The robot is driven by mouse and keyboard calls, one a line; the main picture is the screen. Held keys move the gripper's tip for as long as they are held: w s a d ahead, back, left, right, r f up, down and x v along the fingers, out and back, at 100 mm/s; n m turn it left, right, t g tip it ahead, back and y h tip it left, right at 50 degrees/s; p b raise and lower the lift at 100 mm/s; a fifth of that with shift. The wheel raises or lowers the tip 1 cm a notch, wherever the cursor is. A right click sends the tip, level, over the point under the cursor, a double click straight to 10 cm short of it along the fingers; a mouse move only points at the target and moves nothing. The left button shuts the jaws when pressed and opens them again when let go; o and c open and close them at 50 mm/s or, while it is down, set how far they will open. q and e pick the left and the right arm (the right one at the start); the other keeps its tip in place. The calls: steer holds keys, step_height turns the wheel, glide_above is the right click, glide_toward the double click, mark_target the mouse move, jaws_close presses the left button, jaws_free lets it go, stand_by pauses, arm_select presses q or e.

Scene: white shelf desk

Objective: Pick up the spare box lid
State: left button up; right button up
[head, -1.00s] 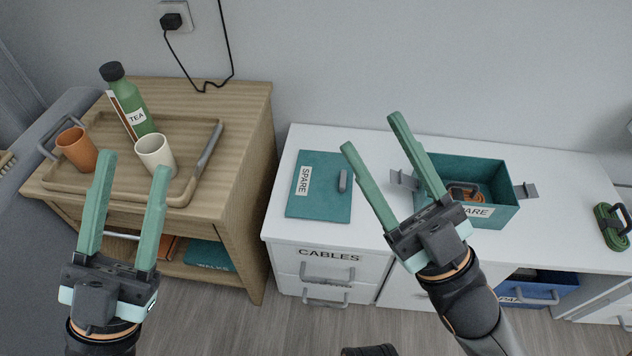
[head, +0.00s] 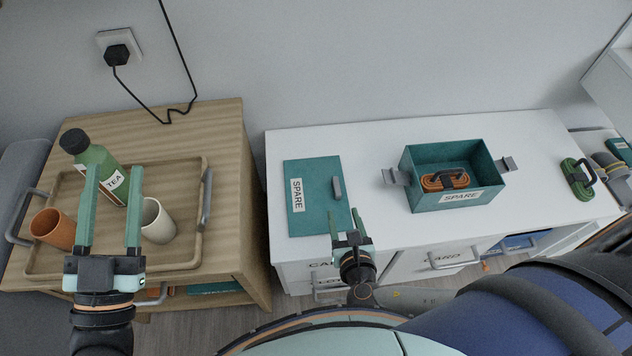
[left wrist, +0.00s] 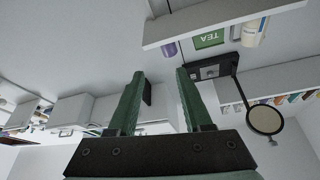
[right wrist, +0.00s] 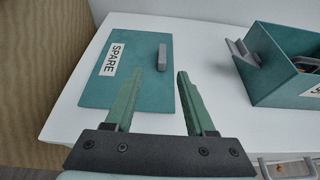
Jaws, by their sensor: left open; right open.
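The spare box lid (head: 313,222) is a flat teal panel with a white SPARE label and a grey handle (head: 337,188). It lies flat on the left end of the white desk. In the right wrist view the lid (right wrist: 105,91) lies just beyond the fingers. My right gripper (head: 344,222) is open and empty at the lid's near right corner, its fingers pointing toward the lid; I cannot tell its height above the desk. My left gripper (head: 112,190) is open and empty in front of the wooden cabinet's tray.
The open teal SPARE box (head: 423,201) holds an orange cable (head: 436,183), right of the lid. A green cable bundle (head: 575,177) lies further right. The wooden tray (head: 184,245) carries a tea bottle (head: 95,160), an orange cup (head: 52,229) and a cream cup (head: 158,222).

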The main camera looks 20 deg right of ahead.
mark_target(338, 190)
steer(key=b+x, duration=0.2)
steer(key=x, duration=0.3)
steer(key=shift+w+d+f, duration=0.2)
steer(key=shift+w+f, duration=0.05)
steer(key=shift+w+d+f+b, duration=0.15)
steer(key=shift+w+b, duration=0.15)
steer(key=shift+w, duration=0.25)
steer(key=b+x, duration=0.1)
steer(key=x, duration=0.1)
steer(key=b+x, duration=0.1)
steer(key=x, duration=0.1)
steer(key=shift+d+f, duration=0.15)
steer(key=shift+f, duration=0.2)
steer(key=shift+w+d+b, duration=0.1)
steer(key=shift+w+b, duration=0.25)
steer(key=shift+w, duration=0.15)
arm_select(q)
steer(key=s+d+r+m+t+h, duration=0.1)
steer(key=s+r+m+h, duration=0.4)
steer(key=s+h, duration=0.1)
steer(key=shift+d+r+h, duration=0.2)
steer(key=shift+r+h, duration=0.05)
steer(key=shift+h, duration=0.45)
arm_select(e)
jaws_close()
